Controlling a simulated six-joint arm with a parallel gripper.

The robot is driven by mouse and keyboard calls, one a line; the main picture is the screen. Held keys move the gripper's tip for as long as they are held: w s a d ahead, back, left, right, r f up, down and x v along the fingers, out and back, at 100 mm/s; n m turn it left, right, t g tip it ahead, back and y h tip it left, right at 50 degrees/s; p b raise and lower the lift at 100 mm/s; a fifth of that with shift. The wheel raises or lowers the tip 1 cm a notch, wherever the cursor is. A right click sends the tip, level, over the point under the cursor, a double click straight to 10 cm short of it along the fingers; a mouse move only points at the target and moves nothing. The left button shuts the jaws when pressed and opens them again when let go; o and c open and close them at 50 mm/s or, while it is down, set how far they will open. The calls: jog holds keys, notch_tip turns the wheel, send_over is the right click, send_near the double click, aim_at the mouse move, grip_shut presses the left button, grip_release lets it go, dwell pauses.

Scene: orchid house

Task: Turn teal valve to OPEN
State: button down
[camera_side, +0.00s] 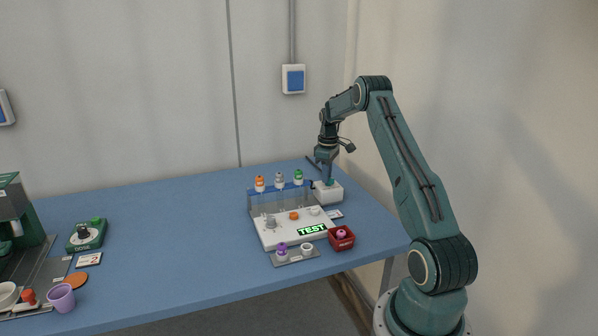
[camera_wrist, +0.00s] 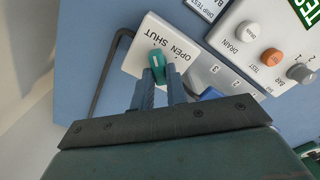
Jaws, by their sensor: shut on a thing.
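The teal valve (camera_wrist: 156,59) is a small rounded handle with a pale mark, on a white box (camera_wrist: 140,62) lettered OPEN and SHUT. In the wrist view the words lie just past the handle; I cannot tell which one it points at. My gripper (camera_wrist: 160,78) is shut on the teal valve from above, its fingers hiding part of it. In the side view my gripper (camera_side: 327,178) reaches down to the white box (camera_side: 329,195) at the right back of the blue table, and only a bit of teal shows there.
Left of the valve box is a white test panel (camera_side: 268,240) with a lit TEST sign (camera_side: 312,230) and a rack of capped vials (camera_side: 279,180). A red tray (camera_side: 341,244) stands in front. In the wrist view the orange button (camera_wrist: 271,57) is close by.

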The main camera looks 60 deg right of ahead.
jog(key=shift+m, duration=0.5)
jog(key=m, duration=0.3)
jog(key=shift+d+m, duration=0.1)
jog(key=shift+m, duration=0.2)
jog(key=m, duration=0.4)
jog(key=shift+d, duration=0.15)
jog(key=m, duration=0.5)
jog(key=shift+s+r, duration=0.1)
jog(key=shift+s, duration=0.05)
jog(key=m, duration=0.4)
jog(key=shift+s+d, duration=0.1)
jog(key=shift+s, duration=0.05)
jog(key=shift+m, duration=0.3)
jog(key=c, duration=1.4)
grip_release()
